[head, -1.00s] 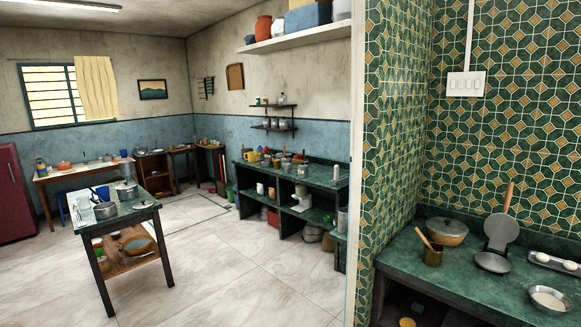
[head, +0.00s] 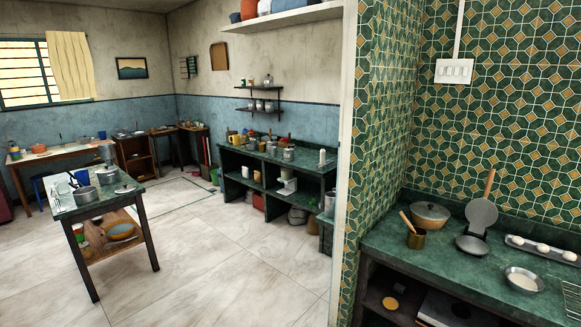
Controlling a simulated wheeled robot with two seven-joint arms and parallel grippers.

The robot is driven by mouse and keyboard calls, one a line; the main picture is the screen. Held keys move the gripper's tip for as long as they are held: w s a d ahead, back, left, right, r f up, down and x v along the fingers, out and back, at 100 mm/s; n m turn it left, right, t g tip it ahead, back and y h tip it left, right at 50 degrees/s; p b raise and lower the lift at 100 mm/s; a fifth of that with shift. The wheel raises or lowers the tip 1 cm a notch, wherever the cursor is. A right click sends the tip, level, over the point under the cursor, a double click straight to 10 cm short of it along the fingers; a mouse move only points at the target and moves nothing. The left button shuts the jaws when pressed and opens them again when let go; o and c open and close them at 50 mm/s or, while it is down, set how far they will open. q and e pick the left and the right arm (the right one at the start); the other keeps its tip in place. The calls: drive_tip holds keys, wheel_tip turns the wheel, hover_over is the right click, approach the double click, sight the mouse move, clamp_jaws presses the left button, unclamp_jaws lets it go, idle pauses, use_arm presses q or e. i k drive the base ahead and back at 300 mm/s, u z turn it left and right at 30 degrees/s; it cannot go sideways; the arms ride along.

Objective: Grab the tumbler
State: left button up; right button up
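Neither of my grippers is in view. I cannot tell for sure which vessel is the tumbler. A small brass-coloured cup (head: 416,239) with a wooden handle sticking out stands upright on the green counter (head: 385,240) at the right. Several small cups and jars (head: 262,142) stand on the far green worktop, too small to tell apart. A clear, tall vessel (head: 106,154) shows at the back of the left table.
A table with pots (head: 85,195) stands left. The tiled floor (head: 210,250) between is clear.

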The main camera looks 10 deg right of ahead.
sight(272, 149)
drive_tip(key=i, duration=1.8)
